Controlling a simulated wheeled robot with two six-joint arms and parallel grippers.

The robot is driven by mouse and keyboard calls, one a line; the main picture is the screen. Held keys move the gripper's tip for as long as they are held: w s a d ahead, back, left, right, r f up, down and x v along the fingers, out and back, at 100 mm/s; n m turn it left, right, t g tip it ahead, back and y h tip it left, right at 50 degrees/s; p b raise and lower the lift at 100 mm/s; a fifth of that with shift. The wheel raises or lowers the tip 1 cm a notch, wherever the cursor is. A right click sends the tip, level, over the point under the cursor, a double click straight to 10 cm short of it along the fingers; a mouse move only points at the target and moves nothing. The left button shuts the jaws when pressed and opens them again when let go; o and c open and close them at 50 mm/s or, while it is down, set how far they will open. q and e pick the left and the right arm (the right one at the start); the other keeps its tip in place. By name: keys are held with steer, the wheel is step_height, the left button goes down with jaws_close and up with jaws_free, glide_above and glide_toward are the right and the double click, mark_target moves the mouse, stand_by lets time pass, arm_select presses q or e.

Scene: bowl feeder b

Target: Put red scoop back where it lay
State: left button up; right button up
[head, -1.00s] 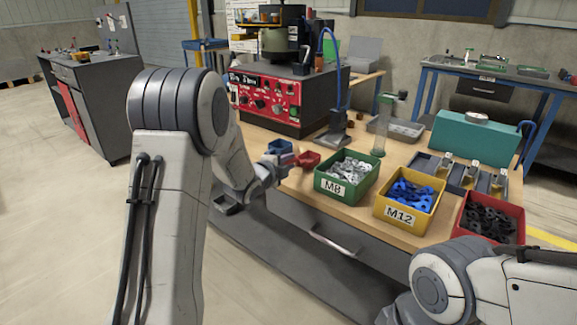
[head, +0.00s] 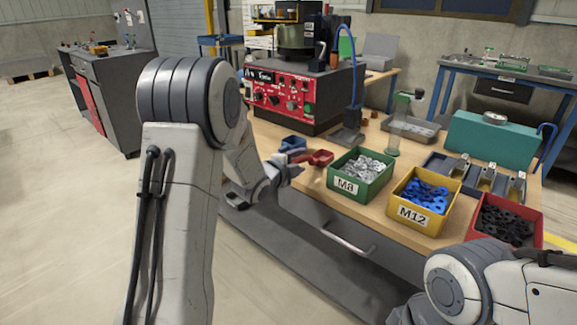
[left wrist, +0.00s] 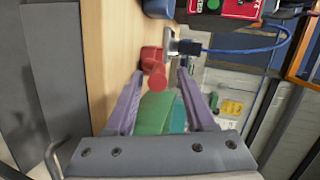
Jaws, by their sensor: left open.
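The red scoop (head: 318,158) lies on the workbench near its front edge, between the blue scoop and the green M8 bin. In the left wrist view the red scoop (left wrist: 152,57) shows ahead, its round handle end pointing at my gripper. My left gripper (head: 294,171) is at the bench's front edge, just to the near left of the scoop. In the left wrist view its two fingers stand open (left wrist: 160,75), with the handle seen between their tips but not gripped. My right gripper is out of view.
The blue scoop (head: 292,144) lies behind the red one. The green M8 bin (head: 345,186), yellow M12 bin (head: 413,213) and red bin (head: 482,231) line the bench front to the right. The red-fronted feeder unit (head: 285,98) stands behind.

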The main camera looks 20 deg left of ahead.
arm_select(q)
steer(key=v, duration=1)
steer(key=s+d+f+n+g, duration=0.3)
steer(key=s+d+g, duration=0.15)
steer(key=d, duration=0.25)
steer(key=s+d+f+n+g, duration=0.2)
steer(key=s+d+n+g, duration=0.1)
steer(key=s+d, duration=0.4)
steer(key=s+d+n+g, duration=0.2)
steer(key=s+d+g, duration=0.1)
steer(key=s, duration=0.7)
steer(key=s+d+n+g+y, duration=0.1)
steer(key=s+d+n+g, duration=0.1)
steer(key=s, duration=0.9)
steer(key=shift+s+d+f+n+g, duration=0.2)
steer(key=shift+d+f+n+g, duration=0.25)
steer(key=shift+d+g, duration=0.55)
steer(key=shift+a, duration=0.15)
step_height(320, 180, up, 23)
steer(key=p, duration=2.3)
steer(key=shift+p, duration=0.3)
